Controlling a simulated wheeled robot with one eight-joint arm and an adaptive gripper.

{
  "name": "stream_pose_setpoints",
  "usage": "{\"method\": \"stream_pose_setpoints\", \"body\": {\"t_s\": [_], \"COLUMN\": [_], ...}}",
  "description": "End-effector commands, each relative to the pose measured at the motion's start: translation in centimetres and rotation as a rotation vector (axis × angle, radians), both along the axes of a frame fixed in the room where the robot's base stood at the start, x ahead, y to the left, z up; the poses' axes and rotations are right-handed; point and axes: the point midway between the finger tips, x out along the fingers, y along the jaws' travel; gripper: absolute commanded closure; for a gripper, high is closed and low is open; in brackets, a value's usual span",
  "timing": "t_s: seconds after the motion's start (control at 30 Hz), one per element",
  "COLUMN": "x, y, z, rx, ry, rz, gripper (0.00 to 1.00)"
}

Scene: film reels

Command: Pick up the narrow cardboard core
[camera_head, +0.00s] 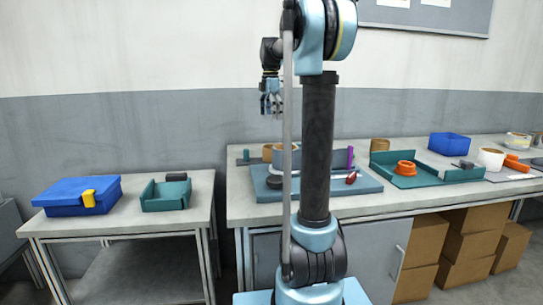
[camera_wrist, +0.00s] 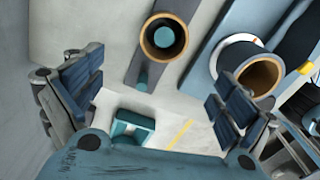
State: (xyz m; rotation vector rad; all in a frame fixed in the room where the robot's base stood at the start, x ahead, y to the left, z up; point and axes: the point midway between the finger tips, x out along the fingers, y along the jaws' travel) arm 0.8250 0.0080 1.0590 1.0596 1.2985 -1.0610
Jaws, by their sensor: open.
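A narrow brown cardboard core (camera_wrist: 144,40) stands on a grey strip at the top middle of the wrist view, with a teal round thing showing inside its opening. My gripper (camera_head: 271,105) hangs in the air above and behind the left end of the bench. Its two fingers stand wide apart in the wrist view and nothing is between them. The core lies beyond the fingertips, apart from them.
A teal peg (camera_head: 246,155), purple post (camera_head: 350,157) and red thing (camera_head: 352,177) are nearby. A side table holds a blue box (camera_head: 75,197) and teal tray (camera_head: 165,196).

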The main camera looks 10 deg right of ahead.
Motion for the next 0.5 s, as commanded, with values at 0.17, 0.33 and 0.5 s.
{"method": "stream_pose_setpoints", "body": {"t_s": [0.17,0.33,0.5], "x": [0.0,0.0,-0.1], "y": [-0.1,-0.3,-0.3], "z": [-3.3,-6.3,-8.8], "rx": [0.000,0.000,0.000], "ry": [0.000,0.000,0.000], "rz": [-0.004,-0.005,-0.006], "gripper": [0.05,0.05,0.05]}}
